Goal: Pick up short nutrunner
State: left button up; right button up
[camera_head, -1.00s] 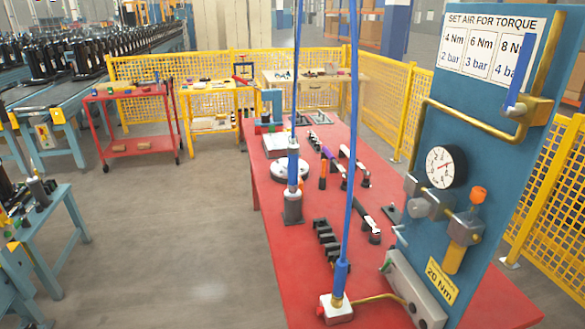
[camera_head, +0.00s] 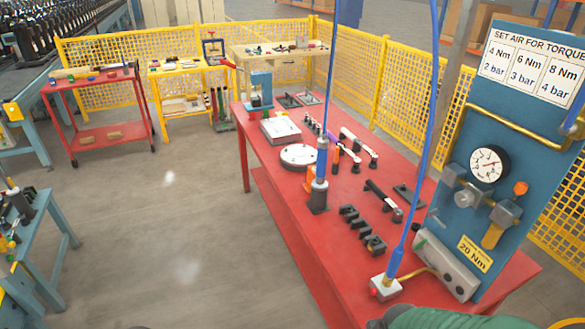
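Several hand tools lie on the red table (camera_head: 276,185). A dark bar-shaped tool with a light end (camera_head: 383,200) lies at the middle right. A white and black tool (camera_head: 358,147) lies further back, beside a tool with a purple part (camera_head: 347,151). I cannot tell which of these is the short nutrunner. A blue hose hangs down to an upright tool in a dark holder (camera_head: 318,200). Neither gripper is in view. A green rounded shape (camera_head: 445,318) at the bottom right may be part of my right arm.
A blue panel (camera_head: 510,135) with a gauge (camera_head: 489,163) and torque sign stands at the table's right. A second hose runs down to a white box (camera_head: 386,287) at the near edge. Black blocks (camera_head: 362,229) and a round white plate (camera_head: 299,157) occupy the table.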

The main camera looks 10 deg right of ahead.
aim_at(319, 184)
jog(key=i+j, duration=0.45)
jog(key=i+j+z, duration=0.15)
jog(key=i+j, duration=0.3)
jog(key=j, duration=0.2)
